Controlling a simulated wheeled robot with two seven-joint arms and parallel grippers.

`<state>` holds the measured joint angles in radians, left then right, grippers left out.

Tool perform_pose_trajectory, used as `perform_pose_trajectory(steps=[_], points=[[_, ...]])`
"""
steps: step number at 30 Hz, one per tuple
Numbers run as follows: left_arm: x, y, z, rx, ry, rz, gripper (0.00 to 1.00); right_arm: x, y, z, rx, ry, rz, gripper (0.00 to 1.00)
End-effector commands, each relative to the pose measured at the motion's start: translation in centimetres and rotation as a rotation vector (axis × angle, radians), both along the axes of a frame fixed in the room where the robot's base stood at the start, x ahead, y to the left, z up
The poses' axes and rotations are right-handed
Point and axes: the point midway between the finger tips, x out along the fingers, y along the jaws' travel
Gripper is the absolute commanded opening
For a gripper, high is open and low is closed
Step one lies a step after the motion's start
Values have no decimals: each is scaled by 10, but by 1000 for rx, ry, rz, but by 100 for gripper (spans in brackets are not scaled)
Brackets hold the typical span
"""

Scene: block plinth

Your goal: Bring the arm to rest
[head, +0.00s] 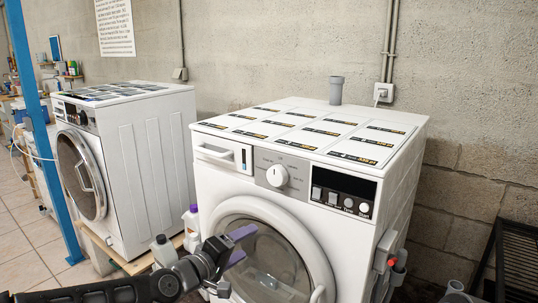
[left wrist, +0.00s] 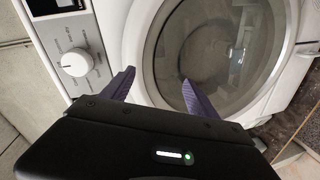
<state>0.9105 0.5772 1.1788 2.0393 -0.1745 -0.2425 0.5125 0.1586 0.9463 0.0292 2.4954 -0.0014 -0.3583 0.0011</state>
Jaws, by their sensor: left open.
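My left gripper (head: 240,245) is in front of the near white washing machine (head: 215,176), at the height of its round door. Its purple fingers are apart with nothing between them. In the left wrist view the open left gripper (left wrist: 156,85) points toward the machine's front, with the round door (left wrist: 228,50) ahead and the control dial (left wrist: 76,62) to the left. I cannot tell whether the fingers touch the door. My right gripper is not in view.
A second washing machine (head: 145,165) stands at the left behind a blue post (head: 42,120). Bottles (head: 164,250) stand between the machines. A black rack (head: 518,255) is at the right. Tiled floor (head: 25,240) lies at the left.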

Motion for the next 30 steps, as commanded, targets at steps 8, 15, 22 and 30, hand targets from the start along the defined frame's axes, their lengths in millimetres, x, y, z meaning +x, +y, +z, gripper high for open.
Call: perform_pose_trajectory(steps=[8,15,22,30], points=[[-86,-17,-218,272,258,-137,68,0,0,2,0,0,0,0],[-223,-18,-361,481,515,-325,68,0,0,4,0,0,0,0],[-349,9,-432,642,749,-469,68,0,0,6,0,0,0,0],[-369,4,-439,710,753,-546,68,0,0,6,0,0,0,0]])
